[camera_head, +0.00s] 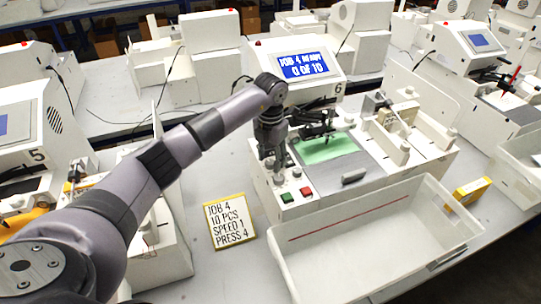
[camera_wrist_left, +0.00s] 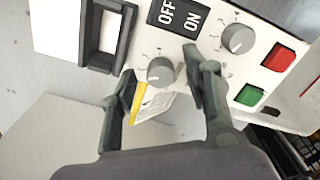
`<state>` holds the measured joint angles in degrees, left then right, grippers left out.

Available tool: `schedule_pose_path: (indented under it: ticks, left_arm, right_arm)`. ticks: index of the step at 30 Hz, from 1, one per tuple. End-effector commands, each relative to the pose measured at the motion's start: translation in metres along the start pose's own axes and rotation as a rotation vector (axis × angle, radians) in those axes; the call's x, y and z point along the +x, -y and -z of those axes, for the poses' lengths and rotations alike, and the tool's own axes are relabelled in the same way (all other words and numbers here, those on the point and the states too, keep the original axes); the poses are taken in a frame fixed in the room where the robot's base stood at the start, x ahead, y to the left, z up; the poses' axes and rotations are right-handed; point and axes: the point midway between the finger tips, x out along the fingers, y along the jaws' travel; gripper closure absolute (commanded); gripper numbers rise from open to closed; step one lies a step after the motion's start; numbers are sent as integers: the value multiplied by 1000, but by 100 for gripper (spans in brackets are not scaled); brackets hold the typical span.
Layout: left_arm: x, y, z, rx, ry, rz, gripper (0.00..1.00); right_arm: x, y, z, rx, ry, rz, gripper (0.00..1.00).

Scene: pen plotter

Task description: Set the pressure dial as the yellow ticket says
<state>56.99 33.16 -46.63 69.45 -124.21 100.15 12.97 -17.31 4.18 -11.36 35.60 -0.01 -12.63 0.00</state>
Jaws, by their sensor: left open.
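The yellow ticket (camera_head: 230,222) lies on the table left of the white bin and reads "JOB 4, 10 PCS, SPEED 1, PRESS 4". Part of the ticket (camera_wrist_left: 146,104) also shows between my fingers in the left wrist view. My left gripper (camera_head: 274,172) points down at the plotter's front left corner. In the left wrist view my left gripper (camera_wrist_left: 163,78) is open, its fingertips either side of a grey dial (camera_wrist_left: 160,71). I cannot tell whether they touch it. A second grey dial (camera_wrist_left: 237,38) sits beside the buttons. I cannot read which dial is pressure. My right gripper is out of view.
A green button (camera_wrist_left: 249,95), a red button (camera_wrist_left: 278,56) and an OFF/ON switch (camera_wrist_left: 180,17) are close to the dials. The screen (camera_head: 303,66) reads "0 OF 10". A white bin (camera_head: 375,250) stands in front of the plotter.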

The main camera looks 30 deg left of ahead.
Motion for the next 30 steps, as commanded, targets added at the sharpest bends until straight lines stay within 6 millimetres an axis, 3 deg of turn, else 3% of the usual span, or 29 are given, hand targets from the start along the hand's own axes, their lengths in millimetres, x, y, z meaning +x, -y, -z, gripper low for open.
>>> schedule_pose_path:
  ticks: [11, 30]
  left_arm:
    - [5, 0, 0, 0, 0, 0, 57]
    - [4, 0, 0, 0, 0, 0, 99]
  right_arm:
    - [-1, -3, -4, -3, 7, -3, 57]
    - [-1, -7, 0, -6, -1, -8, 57]
